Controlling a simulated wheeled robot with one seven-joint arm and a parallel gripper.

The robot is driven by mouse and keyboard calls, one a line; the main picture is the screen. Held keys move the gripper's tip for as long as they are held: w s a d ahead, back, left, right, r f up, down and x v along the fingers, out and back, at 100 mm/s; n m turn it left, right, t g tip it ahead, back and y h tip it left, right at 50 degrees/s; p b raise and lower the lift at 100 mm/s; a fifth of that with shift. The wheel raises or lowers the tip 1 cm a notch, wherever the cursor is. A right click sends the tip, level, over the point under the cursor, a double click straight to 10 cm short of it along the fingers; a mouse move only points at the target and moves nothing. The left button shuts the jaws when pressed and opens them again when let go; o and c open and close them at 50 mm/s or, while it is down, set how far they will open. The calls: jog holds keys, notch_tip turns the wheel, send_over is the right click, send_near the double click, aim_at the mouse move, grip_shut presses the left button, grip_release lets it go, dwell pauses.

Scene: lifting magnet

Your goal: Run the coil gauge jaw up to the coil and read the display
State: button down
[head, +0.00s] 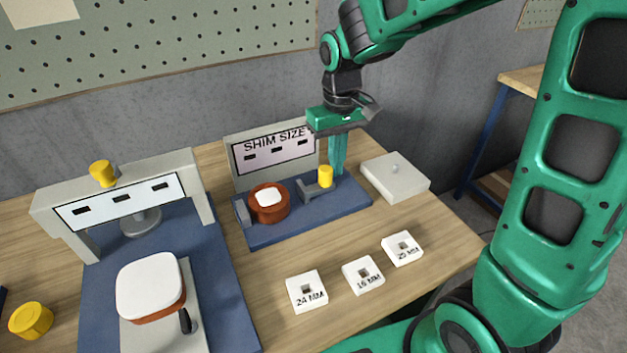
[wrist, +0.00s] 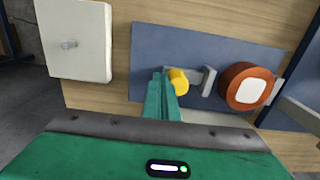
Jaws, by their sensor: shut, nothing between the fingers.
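The coil (head: 269,205), copper with a white top, sits on the blue gauge base (head: 288,230) next to a fixed grey stop at its left. The sliding grey jaw (head: 309,190) with a yellow knob (head: 325,176) stands to the coil's right, with a gap between jaw and coil. The SHIM SIZE display (head: 276,151) behind them shows only dark dashes. My gripper (head: 338,168) is shut and empty, fingers pointing down at the knob's outer side, away from the coil. In the wrist view the fingers (wrist: 163,92) are right beside the knob (wrist: 178,81); I cannot tell whether they touch.
A light grey box (head: 396,178) with a small stud stands right of the gauge. Three white shims (head: 306,291) marked 24, 16 and 25 MM lie in front. A larger grey frame with a blue base (head: 215,270) stands at left. A yellow cylinder (head: 31,320) is at far left.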

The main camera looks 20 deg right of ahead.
aim_at(324, 168)
jog(key=shift+s+a, duration=0.15)
jog(key=shift+a, duration=0.6)
jog(key=shift+s+a, duration=0.1)
jog(key=shift+a, duration=0.65)
jog(key=shift+w+d, duration=0.1)
jog(key=shift+d, duration=0.65)
jog(key=shift+r, duration=3.5)
jog(key=s+d+f+m, duration=0.2)
jog(key=s+d+m, duration=0.2)
jog(key=s+d, duration=0.7)
jog(key=s+d+f+m, duration=0.2)
jog(key=s+d+m, duration=0.2)
jog(key=s+d, duration=0.6)
jog(key=s, duration=0.3)
jog(key=shift+s+d+m, duration=0.15)
jog(key=shift+d+m, duration=0.15)
jog(key=shift+d, duration=0.1)
